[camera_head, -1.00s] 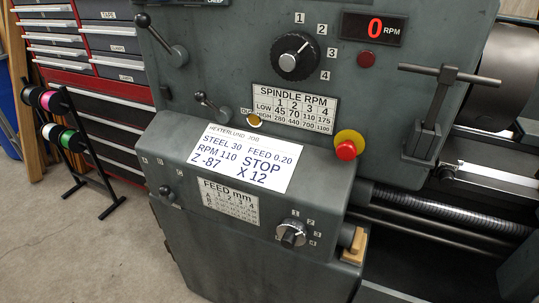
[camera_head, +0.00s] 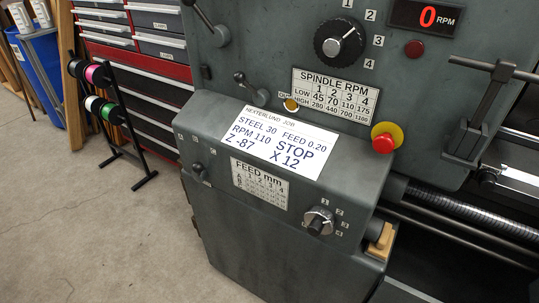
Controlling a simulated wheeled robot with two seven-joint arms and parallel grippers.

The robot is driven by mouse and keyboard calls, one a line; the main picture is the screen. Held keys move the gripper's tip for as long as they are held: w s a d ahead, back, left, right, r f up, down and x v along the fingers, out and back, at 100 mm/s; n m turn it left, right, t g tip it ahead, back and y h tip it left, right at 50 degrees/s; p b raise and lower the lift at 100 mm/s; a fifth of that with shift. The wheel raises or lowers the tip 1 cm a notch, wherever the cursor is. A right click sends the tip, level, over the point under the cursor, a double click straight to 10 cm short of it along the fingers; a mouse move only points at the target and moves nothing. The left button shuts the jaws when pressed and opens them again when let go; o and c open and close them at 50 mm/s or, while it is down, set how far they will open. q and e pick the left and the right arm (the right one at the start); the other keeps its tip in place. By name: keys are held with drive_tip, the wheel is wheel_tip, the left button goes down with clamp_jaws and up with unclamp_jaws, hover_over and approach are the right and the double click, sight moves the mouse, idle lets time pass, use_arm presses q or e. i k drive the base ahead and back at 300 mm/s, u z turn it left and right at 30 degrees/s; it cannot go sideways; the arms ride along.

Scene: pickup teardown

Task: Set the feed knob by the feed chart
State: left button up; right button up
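The feed knob (camera_head: 319,221) is a small silver and black dial on the lower right of the lathe's front panel, with position numbers around its right side. Its pointer setting is too small to read surely. The feed chart (camera_head: 260,183) is a pale plate headed "FEED mm" to the left of the knob; its rows are too small to read. A white job card (camera_head: 277,142) lies on the sloped ledge above and reads STEEL 30, FEED 0.20, RPM 110, STOP, Z -87, X 12. Neither of my grippers is in view.
The spindle dial (camera_head: 340,40), the spindle chart (camera_head: 334,95) and a red emergency button (camera_head: 385,140) sit above. A spool rack (camera_head: 118,120) stands at left. The floor (camera_head: 110,240) in front is clear.

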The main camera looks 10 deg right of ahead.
sight(319, 220)
drive_tip(key=u, duration=1.6)
drive_tip(key=i, duration=1.6)
drive_tip(key=z, duration=4.05)
